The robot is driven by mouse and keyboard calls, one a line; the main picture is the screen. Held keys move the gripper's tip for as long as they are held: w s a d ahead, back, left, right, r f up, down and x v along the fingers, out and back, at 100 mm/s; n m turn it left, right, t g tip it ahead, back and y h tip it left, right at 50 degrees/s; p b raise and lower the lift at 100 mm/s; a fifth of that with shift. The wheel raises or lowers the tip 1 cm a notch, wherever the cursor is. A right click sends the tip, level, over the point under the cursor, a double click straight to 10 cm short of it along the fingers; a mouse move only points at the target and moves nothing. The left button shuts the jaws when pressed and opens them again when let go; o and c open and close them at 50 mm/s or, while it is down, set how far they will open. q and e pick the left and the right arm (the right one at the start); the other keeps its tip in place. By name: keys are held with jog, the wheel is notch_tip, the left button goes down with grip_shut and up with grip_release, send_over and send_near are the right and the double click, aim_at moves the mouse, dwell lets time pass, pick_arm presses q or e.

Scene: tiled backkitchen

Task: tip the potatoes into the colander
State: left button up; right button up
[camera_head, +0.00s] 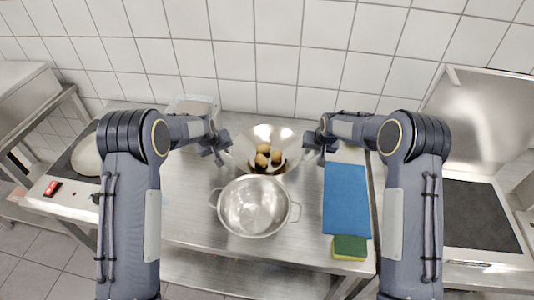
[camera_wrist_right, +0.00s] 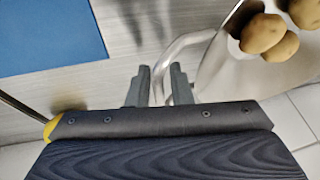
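A shiny metal bowl (camera_head: 283,134) with several brown potatoes (camera_head: 263,159) in it is behind the colander. The potatoes also show in the right wrist view (camera_wrist_right: 266,34). The two-handled metal colander (camera_head: 252,208) stands empty on the steel table, nearer to me. My left gripper (camera_head: 224,150) is at the bowl's left side; its fingers are too small to read. My right gripper (camera_head: 316,150) is at the bowl's right side. In the right wrist view its fingers (camera_wrist_right: 160,88) are close together, with the bowl's curved handle (camera_wrist_right: 180,46) between them.
A blue cloth (camera_head: 346,198) and a green and yellow sponge (camera_head: 349,247) lie on the table right of the colander. A pale container (camera_head: 192,104) stands at the back left. Tiled wall closes the back. Bare steel (camera_head: 190,200) lies left of the colander.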

pick_arm(q)
grip_shut()
pick_arm(e)
grip_shut()
pick_arm(q)
jog(key=shift+s, duration=0.1)
dwell(0.9)
pick_arm(e)
jog(key=shift+r, duration=0.1)
